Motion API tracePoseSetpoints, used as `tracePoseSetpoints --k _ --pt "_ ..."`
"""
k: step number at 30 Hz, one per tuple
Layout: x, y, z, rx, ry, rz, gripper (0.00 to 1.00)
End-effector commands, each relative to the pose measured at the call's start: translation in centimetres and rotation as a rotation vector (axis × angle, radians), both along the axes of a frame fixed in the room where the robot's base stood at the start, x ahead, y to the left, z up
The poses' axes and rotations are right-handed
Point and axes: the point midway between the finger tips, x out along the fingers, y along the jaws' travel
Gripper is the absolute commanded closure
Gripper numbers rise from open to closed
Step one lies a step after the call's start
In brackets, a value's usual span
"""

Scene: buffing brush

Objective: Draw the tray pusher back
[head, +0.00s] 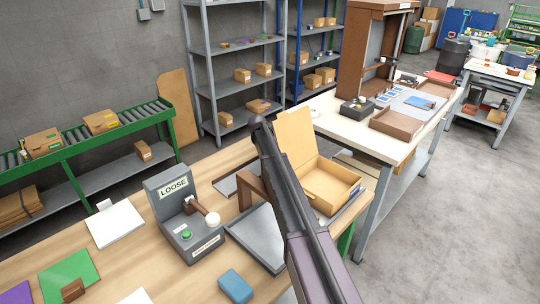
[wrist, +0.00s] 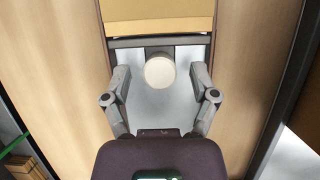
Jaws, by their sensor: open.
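In the wrist view, the tray pusher shows as a grey crossbar (wrist: 125,43) with a short stem and a round cream knob (wrist: 159,71). My gripper (wrist: 160,77) is open, with one finger on each side of the knob and visible gaps between. Beyond the bar is the edge of a cardboard box (wrist: 160,27). Below lies pale grey tray metal (wrist: 158,106). In the head view, the open box (head: 328,188) sits at the bench's right end, and a grey tray (head: 258,246) lies nearer. My arm crosses in front and hides my gripper and the pusher knob.
A grey control box (head: 170,212) marked LOOSE, with a knobbed lever and green button, stands left of the tray. A blue block (head: 235,286) lies at the front. A white clipboard (head: 115,224) and green sheet (head: 69,272) lie left. A second bench (head: 342,127) stands behind.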

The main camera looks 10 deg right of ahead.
Motion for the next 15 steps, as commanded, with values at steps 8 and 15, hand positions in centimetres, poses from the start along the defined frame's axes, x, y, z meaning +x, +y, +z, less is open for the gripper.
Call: tracePoseSetpoints --k 8,15 --pt "-0.01 0.10 0.02 0.000 0.000 0.001 0.39" --pt "0.00 0.09 0.01 0.000 0.000 0.001 1.00"
